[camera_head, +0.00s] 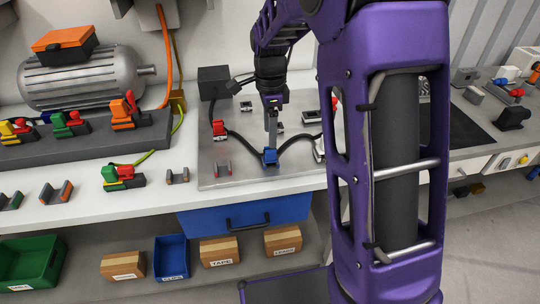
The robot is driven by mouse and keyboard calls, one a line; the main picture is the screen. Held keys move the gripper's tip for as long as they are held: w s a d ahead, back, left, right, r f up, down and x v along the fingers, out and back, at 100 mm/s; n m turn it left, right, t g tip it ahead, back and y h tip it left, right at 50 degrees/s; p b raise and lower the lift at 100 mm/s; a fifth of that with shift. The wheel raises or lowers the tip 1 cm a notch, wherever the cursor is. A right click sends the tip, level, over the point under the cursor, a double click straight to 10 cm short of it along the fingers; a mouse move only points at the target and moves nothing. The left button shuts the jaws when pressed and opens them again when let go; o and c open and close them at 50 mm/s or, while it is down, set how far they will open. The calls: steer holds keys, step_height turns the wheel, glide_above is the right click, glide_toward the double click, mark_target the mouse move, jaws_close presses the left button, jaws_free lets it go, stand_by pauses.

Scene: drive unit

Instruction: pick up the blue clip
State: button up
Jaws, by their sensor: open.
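The blue clip (270,156) sits on the grey metal plate (240,172), where dark cables meet near the plate's front edge. My gripper (272,127) is above and just behind the clip, pointing down at the plate. It is open, with nothing seen between its fingers. The fingers are small in this view, and I cannot tell whether they touch the clip.
Red clips (219,129) and small metal holders stand on the plate around the cables. A black box (214,82) stands behind. A grey motor (80,80) and a rack of coloured clips (70,140) are at left. My purple column hides the plate's right side.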

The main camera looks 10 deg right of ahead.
mark_target(270, 156)
steer(key=shift+s+f, duration=0.15)
steer(key=shift+f, duration=3)
jaws_close()
